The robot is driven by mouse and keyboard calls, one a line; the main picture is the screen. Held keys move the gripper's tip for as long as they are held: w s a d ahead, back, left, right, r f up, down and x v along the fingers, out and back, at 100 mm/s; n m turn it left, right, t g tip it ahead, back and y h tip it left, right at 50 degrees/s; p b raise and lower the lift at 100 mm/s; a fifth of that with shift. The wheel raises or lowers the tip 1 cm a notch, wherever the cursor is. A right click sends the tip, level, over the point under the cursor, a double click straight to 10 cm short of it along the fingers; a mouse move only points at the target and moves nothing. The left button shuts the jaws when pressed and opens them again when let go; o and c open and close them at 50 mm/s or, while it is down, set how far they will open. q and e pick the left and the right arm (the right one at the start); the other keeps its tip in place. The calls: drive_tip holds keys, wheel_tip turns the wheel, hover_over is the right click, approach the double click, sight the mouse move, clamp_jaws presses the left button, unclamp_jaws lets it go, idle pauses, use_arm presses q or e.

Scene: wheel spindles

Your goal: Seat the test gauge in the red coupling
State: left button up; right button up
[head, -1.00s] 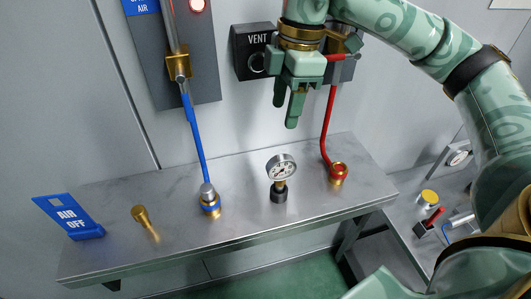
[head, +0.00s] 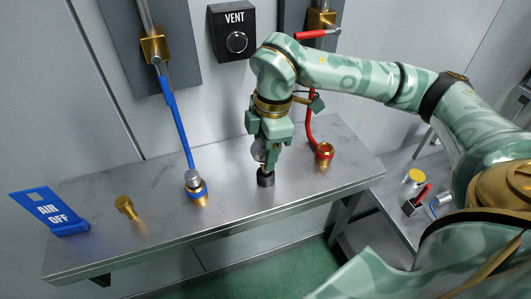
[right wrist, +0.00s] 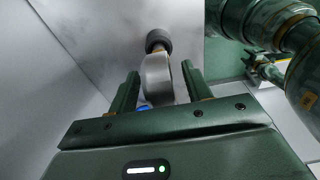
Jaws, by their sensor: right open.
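The test gauge (head: 259,155) stands upright on its black base on the metal shelf, with its dial partly hidden behind my right gripper (head: 268,160). My right gripper is open, with its fingers down around the gauge. In the right wrist view the gauge's round body (right wrist: 157,78) sits between the two open fingers (right wrist: 158,90), and its black base (right wrist: 158,41) shows beyond. The red coupling (head: 324,151) sits on the shelf to the right of the gauge, at the lower end of a red hose. My left gripper is not in view.
A blue coupling (head: 196,187) with a blue hose stands left of the gauge. A brass fitting (head: 126,207) and a blue AIR OFF sign (head: 50,212) are farther left. The VENT box (head: 233,33) is on the wall behind. A lower side table (head: 396,220) holds small items.

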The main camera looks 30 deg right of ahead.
drive_tip(key=shift+f, duration=0.1)
clamp_jaws()
